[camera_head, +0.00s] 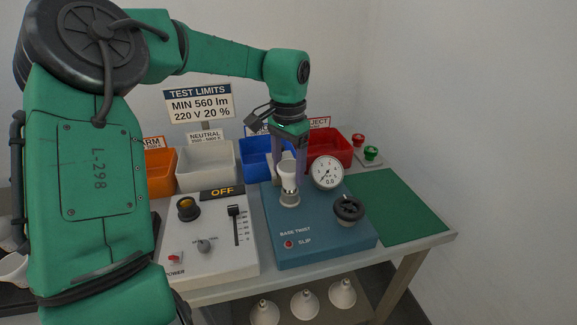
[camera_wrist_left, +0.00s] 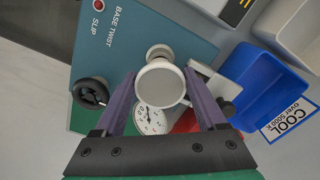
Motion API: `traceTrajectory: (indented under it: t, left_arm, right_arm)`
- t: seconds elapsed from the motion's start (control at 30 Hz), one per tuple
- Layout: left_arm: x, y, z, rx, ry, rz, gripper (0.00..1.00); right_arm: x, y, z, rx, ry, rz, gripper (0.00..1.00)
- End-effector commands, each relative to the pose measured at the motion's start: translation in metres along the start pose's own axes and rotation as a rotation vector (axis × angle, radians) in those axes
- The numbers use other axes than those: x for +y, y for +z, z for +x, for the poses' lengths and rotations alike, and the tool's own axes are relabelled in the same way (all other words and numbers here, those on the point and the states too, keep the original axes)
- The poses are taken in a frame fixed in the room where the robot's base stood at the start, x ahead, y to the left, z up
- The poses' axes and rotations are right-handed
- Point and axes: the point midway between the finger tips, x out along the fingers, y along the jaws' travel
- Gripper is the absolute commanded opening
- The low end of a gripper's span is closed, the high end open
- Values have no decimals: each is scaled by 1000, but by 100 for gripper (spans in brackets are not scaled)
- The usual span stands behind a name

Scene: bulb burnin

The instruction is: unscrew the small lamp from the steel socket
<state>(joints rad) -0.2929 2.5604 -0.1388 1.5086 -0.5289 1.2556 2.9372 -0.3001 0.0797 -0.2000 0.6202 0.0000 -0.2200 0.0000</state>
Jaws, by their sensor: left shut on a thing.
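The small lamp (camera_head: 288,172) is white and stands upright in the steel socket (camera_head: 290,199) on top of the blue base-twist box (camera_head: 318,249). In the left wrist view the lamp (camera_wrist_left: 160,84) shows its round white face, with part of the socket just behind it. My left gripper (camera_head: 289,165) comes down from above and is shut on the lamp, one purple finger on each side; it also shows in the left wrist view (camera_wrist_left: 160,77). I cannot tell whether the lamp's thread is still engaged. My right gripper is not in view.
A dial gauge (camera_head: 326,172) and a black knob (camera_head: 348,208) stand on the blue box close to the lamp. A grey control panel (camera_head: 215,264) with an OFF display is at left. Orange, white, blue and red bins line the back. A green mat (camera_head: 397,209) is bare at right.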

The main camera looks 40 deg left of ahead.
Motion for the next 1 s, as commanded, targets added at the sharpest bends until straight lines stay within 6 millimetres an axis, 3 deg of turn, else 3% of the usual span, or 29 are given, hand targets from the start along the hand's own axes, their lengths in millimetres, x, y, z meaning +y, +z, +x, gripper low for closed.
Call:
traceTrajectory:
  t: [0.1,0.13,0.2,0.53,1.0]
  left_arm:
    - [0,2,1,-7,0,2,18]
    - [0,2,1,-7,0,3,77]
    - [0,2,1,-7,0,3,96]
    - [0,0,-1,-3,1,64,96]
    - [-4,-8,-2,-1,3,1236,96]
  right_arm:
    - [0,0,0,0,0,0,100]
    - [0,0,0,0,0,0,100]
    - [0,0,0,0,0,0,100]
    - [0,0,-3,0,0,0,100]
    - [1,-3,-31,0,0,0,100]
